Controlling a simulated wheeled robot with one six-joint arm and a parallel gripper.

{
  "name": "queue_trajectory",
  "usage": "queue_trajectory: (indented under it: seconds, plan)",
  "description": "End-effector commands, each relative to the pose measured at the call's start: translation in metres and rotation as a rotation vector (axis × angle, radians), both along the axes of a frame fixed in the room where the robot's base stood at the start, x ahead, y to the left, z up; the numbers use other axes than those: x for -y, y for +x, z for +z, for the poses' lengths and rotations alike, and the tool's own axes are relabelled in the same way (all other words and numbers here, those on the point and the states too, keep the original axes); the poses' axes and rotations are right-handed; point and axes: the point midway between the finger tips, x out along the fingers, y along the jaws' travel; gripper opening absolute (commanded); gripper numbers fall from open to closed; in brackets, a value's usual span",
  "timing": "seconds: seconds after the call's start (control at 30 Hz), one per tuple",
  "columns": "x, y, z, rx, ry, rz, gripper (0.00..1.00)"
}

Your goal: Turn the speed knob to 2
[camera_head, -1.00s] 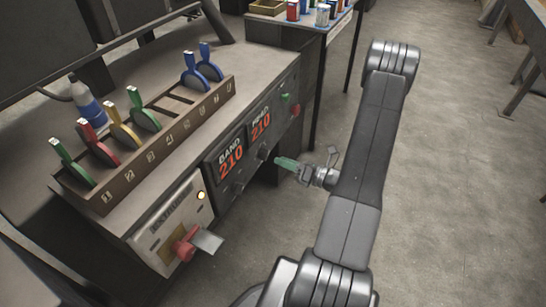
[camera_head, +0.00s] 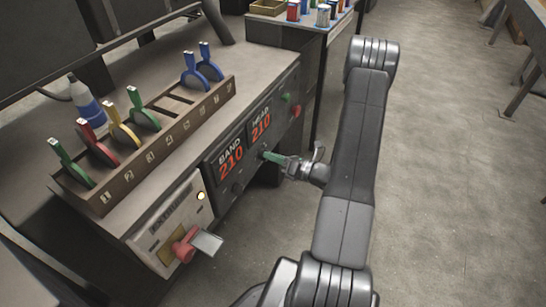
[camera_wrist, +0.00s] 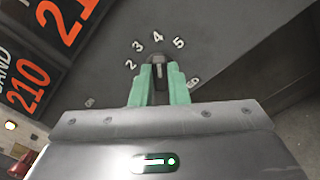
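The speed knob is a small dark round knob on the sloping panel front (camera_head: 263,152). In the wrist view the knob (camera_wrist: 157,59) has a dial with the numbers 2 to 6 around it, and its light pointer mark points roughly at 4. My gripper (camera_head: 270,157) has green fingers that reach the knob from the right. In the wrist view my gripper (camera_wrist: 157,78) has its fingertips apart, one on each side of the knob's near part. I cannot tell whether they touch it. The fingers partly hide the knob and the lower dial.
Two orange 210 displays (camera_head: 231,162) sit by the knob, with another dark knob (camera_head: 237,188) to the left. A red lever (camera_head: 185,246) and a lit yellow lamp (camera_head: 201,196) are farther left. A rack (camera_head: 150,150) of coloured tools stands above.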

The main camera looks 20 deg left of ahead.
Motion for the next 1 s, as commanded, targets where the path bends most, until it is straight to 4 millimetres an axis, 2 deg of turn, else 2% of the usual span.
queue_trajectory:
  seconds: [0.27, 0.47, 1.0]
  plan:
    - [0.0002, 0.0, -0.0014, 0.039, -0.003, 0.0, 0.0]
    - [0.0002, -0.0004, -0.0026, 0.147, -0.012, 0.0, 0.0]
    - [0.0, -0.0025, -0.0037, 0.642, -0.05, 0.001, 0.0]
